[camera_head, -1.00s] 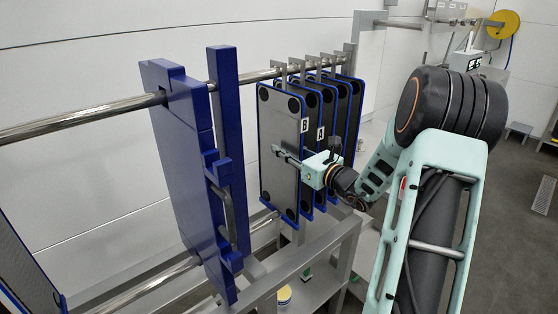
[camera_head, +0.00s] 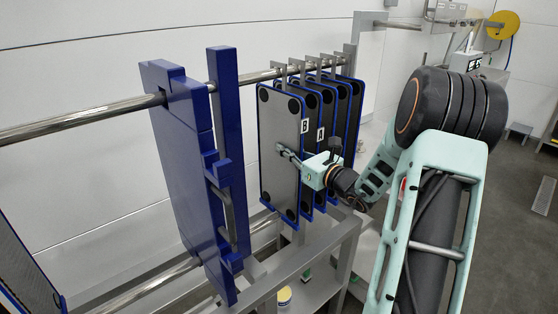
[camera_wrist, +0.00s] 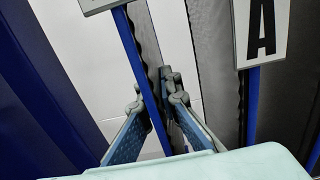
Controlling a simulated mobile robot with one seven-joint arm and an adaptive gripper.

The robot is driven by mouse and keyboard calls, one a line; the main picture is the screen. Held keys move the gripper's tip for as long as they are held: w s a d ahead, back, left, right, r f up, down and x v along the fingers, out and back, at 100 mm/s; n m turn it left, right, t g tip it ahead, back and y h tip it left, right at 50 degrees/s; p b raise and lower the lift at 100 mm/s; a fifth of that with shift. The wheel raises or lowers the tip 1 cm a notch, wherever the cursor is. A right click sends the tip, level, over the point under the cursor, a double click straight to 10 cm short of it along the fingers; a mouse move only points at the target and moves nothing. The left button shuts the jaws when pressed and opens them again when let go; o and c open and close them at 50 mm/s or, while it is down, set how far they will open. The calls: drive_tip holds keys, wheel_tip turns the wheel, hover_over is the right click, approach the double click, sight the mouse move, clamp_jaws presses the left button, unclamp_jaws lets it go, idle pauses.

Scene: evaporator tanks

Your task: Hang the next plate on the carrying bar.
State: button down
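Plate B (camera_head: 279,175), a grey plate with a blue edge and black corner ports, hangs at the front of a row of plates on the steel carrying bar (camera_head: 70,120). Plate A (camera_head: 323,100) hangs right behind it. My gripper (camera_head: 288,151) is at plate B's right edge, about mid-height. In the wrist view, my gripper's fingers (camera_wrist: 156,95) lie on both sides of plate B's blue edge (camera_wrist: 137,62) and appear closed onto it. Plate A's label (camera_wrist: 262,30) is to the right. The finger behind plate B is hidden in the head view.
A thick blue end plate (camera_head: 180,170) and a blue upright (camera_head: 226,110) stand left of the plates, with a gap between. Another plate (camera_head: 25,265) shows at the lower left. A grey frame (camera_head: 300,262) runs below. The bar's left stretch is bare.

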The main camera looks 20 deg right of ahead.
drive_tip(key=shift+r, duration=0.25)
drive_tip(key=shift+r+p, duration=0.6)
drive_tip(key=shift+r, duration=0.15)
drive_tip(key=shift+s+d, duration=0.1)
drive_tip(key=v, duration=0.6)
drive_tip(key=shift+s, duration=0.35)
idle(0.6)
drive_tip(key=shift+d, duration=0.1)
